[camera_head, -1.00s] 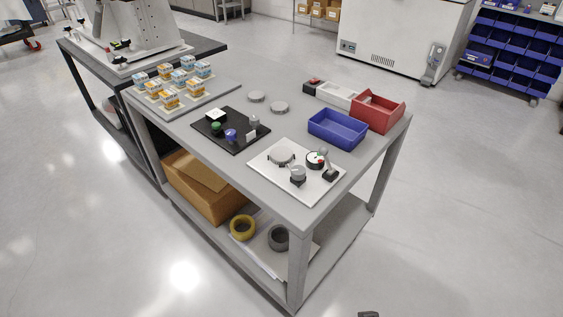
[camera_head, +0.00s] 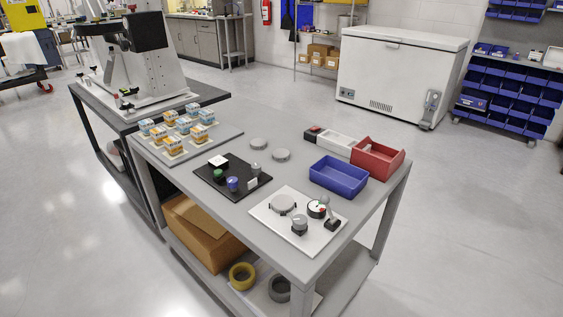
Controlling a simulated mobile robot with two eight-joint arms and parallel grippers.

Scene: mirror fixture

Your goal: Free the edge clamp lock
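The mirror fixture (camera_head: 140,62) stands on the dark table at the upper left, a pale upright frame on a pale base plate. A dark block (camera_head: 145,31) sits high on its front. A small dark clamp with a red and green part (camera_head: 126,104) is at the near left edge of the base. Another small dark part (camera_head: 128,91) lies just behind it. They are too small to tell whether the clamp lock is engaged. Neither of my grippers is in view.
A grey bench (camera_head: 225,215) stands in front, holding orange and blue boxes, a black mat (camera_head: 215,194), a blue bin (camera_head: 338,187), a red bin (camera_head: 376,172) and a white plate (camera_head: 272,229) with instruments. Clear floor (camera_head: 60,240) lies left of the tables.

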